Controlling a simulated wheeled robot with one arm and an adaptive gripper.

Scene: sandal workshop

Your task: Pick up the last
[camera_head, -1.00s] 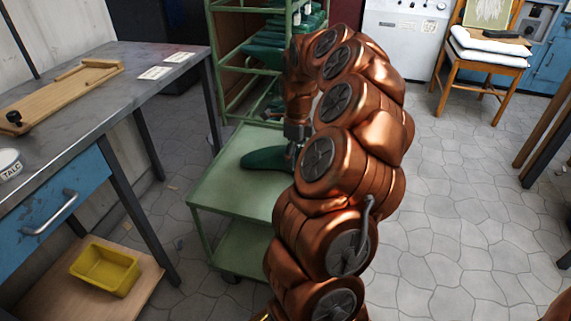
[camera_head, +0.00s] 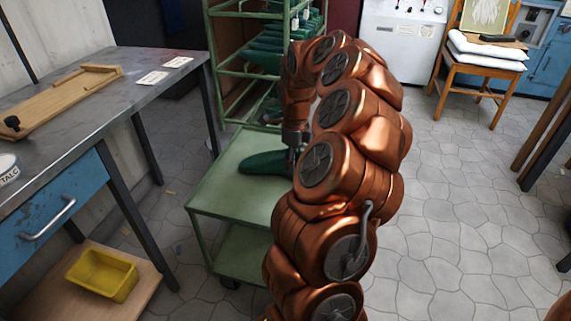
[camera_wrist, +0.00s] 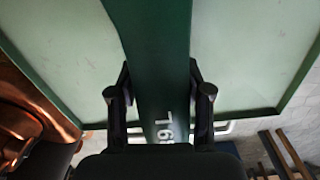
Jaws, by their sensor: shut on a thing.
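The green last (camera_head: 262,163) is at the top of the green trolley (camera_head: 225,200), its toe pointing left in the head view. I cannot tell whether it touches the trolley top or is just clear of it. My gripper (camera_head: 294,146) is at its right end, partly hidden by my arm. In the wrist view the last (camera_wrist: 152,45) runs between the two dark fingers of my gripper (camera_wrist: 160,82), which are shut on it from both sides. Pale markings, partly hidden, show on the last near the palm.
A green rack (camera_head: 222,75) with several green lasts stands behind the trolley. A workbench (camera_head: 75,115) with a wooden board (camera_head: 62,92) and a talc tin (camera_head: 8,168) is at left. A yellow bin (camera_head: 102,275) sits on its lower shelf.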

